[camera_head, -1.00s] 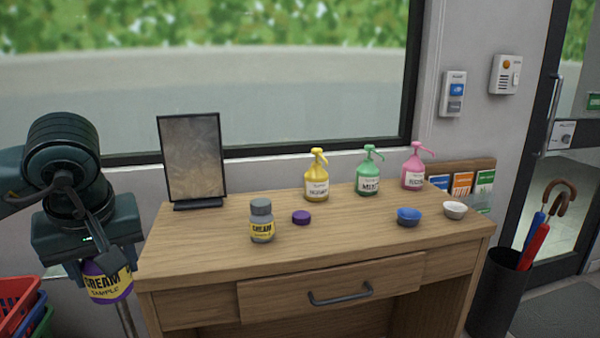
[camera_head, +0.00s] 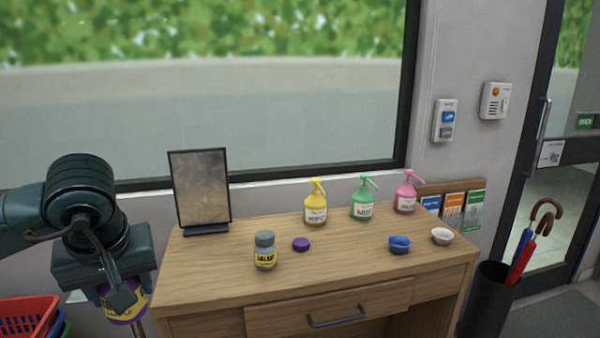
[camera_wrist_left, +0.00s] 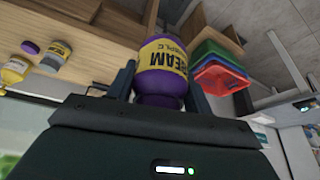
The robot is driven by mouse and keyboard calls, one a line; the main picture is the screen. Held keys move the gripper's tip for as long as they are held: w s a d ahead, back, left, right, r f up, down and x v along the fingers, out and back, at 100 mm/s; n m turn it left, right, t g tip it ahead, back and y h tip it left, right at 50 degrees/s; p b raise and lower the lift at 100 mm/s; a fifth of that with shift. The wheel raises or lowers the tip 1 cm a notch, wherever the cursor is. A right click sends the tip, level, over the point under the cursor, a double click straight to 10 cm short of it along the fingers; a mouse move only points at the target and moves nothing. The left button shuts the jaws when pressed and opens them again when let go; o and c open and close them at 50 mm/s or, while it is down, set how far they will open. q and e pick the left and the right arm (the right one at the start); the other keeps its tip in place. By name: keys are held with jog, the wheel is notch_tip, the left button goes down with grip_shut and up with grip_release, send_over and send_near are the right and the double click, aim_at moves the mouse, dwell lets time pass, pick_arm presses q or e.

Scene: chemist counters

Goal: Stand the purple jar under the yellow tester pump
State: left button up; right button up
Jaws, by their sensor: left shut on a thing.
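The purple jar (camera_head: 128,307) with a yellow label is held in my left gripper (camera_head: 122,296), off the left end of the counter. In the left wrist view the purple jar (camera_wrist_left: 162,62) sits between the two fingers, which are shut on it. A loose purple lid (camera_head: 301,244) lies on the counter in front of the yellow pump. My right gripper is not in view.
A grey-lidded jar (camera_head: 265,252) stands on the wooden counter (camera_head: 210,280). Green (camera_head: 362,200) and pink (camera_head: 405,196) pumps stand to the right. Blue (camera_head: 399,244) and white (camera_head: 442,236) bowls sit at right. A framed mirror (camera_head: 200,190) stands back left. Baskets (camera_head: 28,315) are below left.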

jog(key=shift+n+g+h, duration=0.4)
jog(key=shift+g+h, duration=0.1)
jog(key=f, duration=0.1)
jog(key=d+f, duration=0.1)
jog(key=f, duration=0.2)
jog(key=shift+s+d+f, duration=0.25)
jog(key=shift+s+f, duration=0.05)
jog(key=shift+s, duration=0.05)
pick_arm(q)
jog(key=s+d+f+m+h, duration=0.1)
jog(key=s+d+f+m, duration=0.1)
jog(key=f, duration=0.5)
jog(key=s+d+f+m+h, duration=0.1)
jog(key=s+d+f+m, duration=0.1)
jog(key=f, duration=0.5)
jog(key=shift+d+f+m+t, duration=0.15)
jog(key=shift+d+m+t, duration=0.15)
jog(key=shift+d+m, duration=0.6)
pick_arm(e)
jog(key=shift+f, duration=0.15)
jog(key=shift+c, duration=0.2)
